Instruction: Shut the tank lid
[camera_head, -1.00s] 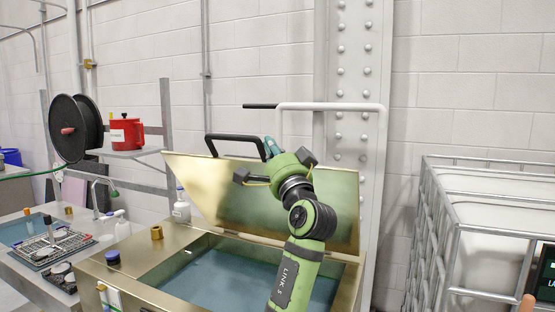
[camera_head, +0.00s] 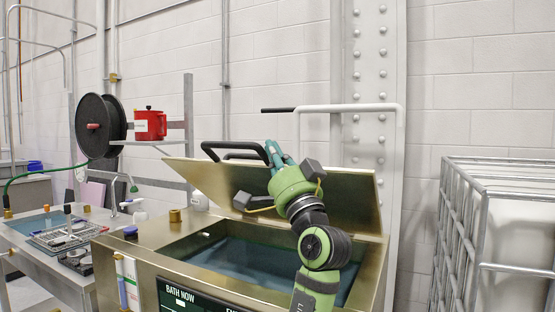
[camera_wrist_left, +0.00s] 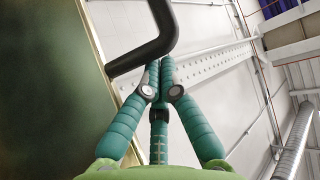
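The tank (camera_head: 165,237) is a brass-coloured metal bath holding dark blue liquid (camera_head: 255,262). Its lid (camera_head: 225,183) is open and tilted up at the back, its inner face towards me. A black bar handle (camera_head: 232,145) shows above the lid's top edge. My left gripper (camera_head: 272,146), with teal fingers, reaches over the lid near the handle's right end. In the left wrist view the fingertips (camera_wrist_left: 160,63) come together right by the handle's bend (camera_wrist_left: 160,35), with no visible grip around it; contact is unclear. The lid (camera_wrist_left: 40,90) fills the left there. My right gripper is not seen.
A white pipe (camera_head: 350,107) with a dark end and a riveted column (camera_head: 368,60) stand behind the lid. A reel (camera_head: 98,125) and red pot (camera_head: 150,124) are at left, above a bench with a rack (camera_head: 65,237). A metal cage (camera_head: 480,230) is at right.

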